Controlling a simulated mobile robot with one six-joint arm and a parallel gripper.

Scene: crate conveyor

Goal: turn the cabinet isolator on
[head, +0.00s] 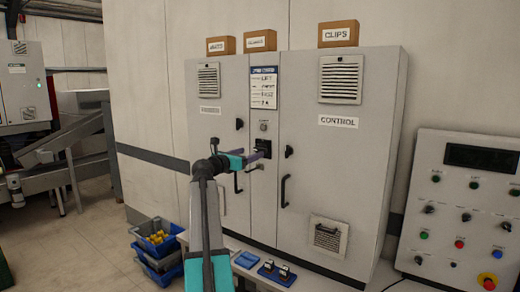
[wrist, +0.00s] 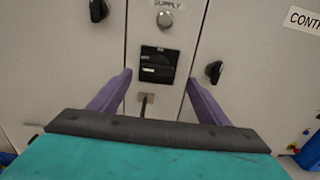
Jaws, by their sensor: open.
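The cabinet isolator (wrist: 158,65) is a black square switch on the narrow middle panel of the grey cabinet (head: 235,110). Its dark handle looks roughly horizontal in the wrist view. The isolator also shows in the head view (head: 265,145), partly hidden by my gripper. My gripper (wrist: 159,78) is open, with one purple finger to the left and one to the right of the isolator, slightly below it in the picture. Nothing is between the fingers. I cannot tell whether they touch the panel. In the head view my gripper (head: 258,156) is in front of the middle panel.
A round grey knob or lamp (wrist: 165,19) sits under a SUPPLY label. Black door latches (wrist: 98,10) (wrist: 214,71) flank the middle panel. A control console (head: 460,205) stands right, blue bins (head: 155,245) lower left.

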